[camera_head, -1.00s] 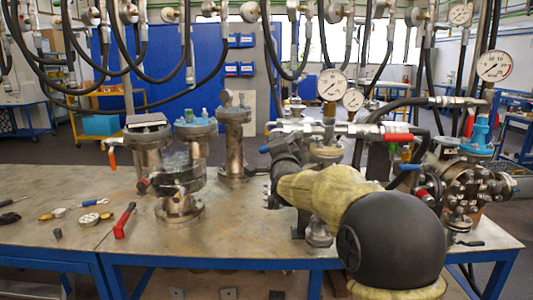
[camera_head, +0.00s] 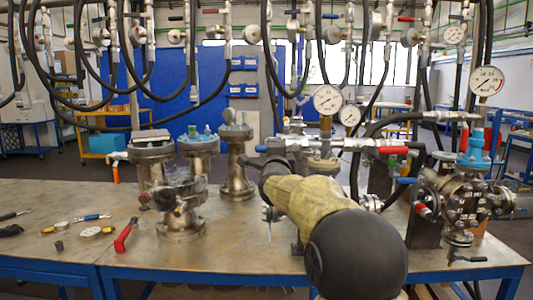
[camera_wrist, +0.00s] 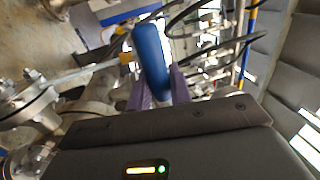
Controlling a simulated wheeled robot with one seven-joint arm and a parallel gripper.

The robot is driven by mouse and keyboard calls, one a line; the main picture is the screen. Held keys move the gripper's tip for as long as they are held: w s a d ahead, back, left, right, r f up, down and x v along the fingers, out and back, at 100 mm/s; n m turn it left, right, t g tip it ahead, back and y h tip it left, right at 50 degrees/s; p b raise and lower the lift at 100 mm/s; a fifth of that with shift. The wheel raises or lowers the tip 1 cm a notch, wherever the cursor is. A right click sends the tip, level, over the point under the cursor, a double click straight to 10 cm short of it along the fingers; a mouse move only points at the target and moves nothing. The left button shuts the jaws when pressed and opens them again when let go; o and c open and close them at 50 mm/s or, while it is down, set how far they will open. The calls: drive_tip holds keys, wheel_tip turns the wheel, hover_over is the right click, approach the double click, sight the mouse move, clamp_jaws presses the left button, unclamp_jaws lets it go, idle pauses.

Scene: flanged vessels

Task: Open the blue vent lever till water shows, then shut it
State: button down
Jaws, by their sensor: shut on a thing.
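The blue vent lever (camera_wrist: 152,58) stands between the purple fingers of my gripper (camera_wrist: 158,88) in the wrist view. The fingers are shut on it, near its lower end. In the head view a blue handle end (camera_head: 261,148) shows at the left of the pipe manifold, just above my gripper (camera_head: 266,168); my own wrist hides most of the grip. A thin pale streak (camera_head: 268,231) hangs below my gripper in the head view. It may be water, but it is too fine to be sure.
Flanged vessels (camera_head: 181,210) stand left of my arm. A red-handled tool (camera_head: 125,236) and small parts lie on the table (camera_head: 70,205). Gauges (camera_head: 327,99), a red handle (camera_head: 393,150), another blue handle (camera_head: 405,181) and a bolted flange assembly (camera_head: 468,195) are at right. Black hoses hang above.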

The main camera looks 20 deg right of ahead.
idle(0.4)
drive_tip(key=c, duration=1.3)
unclamp_jaws()
drive_tip(key=b+v, duration=0.1)
drive_tip(key=v, duration=1.6)
drive_tip(key=shift+s+a+f, duration=0.1)
drive_tip(key=shift+s, duration=0.1)
